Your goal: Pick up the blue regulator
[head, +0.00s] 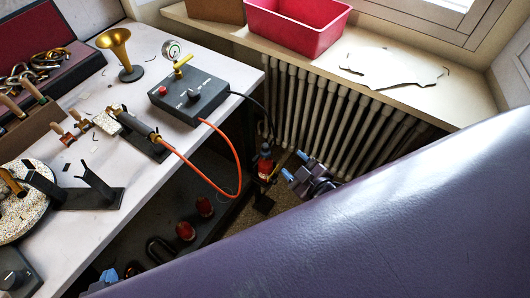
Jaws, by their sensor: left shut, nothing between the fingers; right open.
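I cannot clearly make out the blue regulator. A red gas bottle (265,168) stands low beside the bench, with a small dark, bluish fitting on top that may be it. My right gripper (294,165) is open and empty, its two blue fingertips just right of the bottle and apart from it. My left gripper (108,277) shows only partly at the bottom left, by the bench's front edge; it is shut and empty.
The bench (90,150) holds a control box (188,97), a torch with an orange hose (238,170), and a brass horn (117,45). A radiator (330,115) stands behind the bottle. Red caps (205,206) sit on a low shelf. A red bin (296,25) is on the sill.

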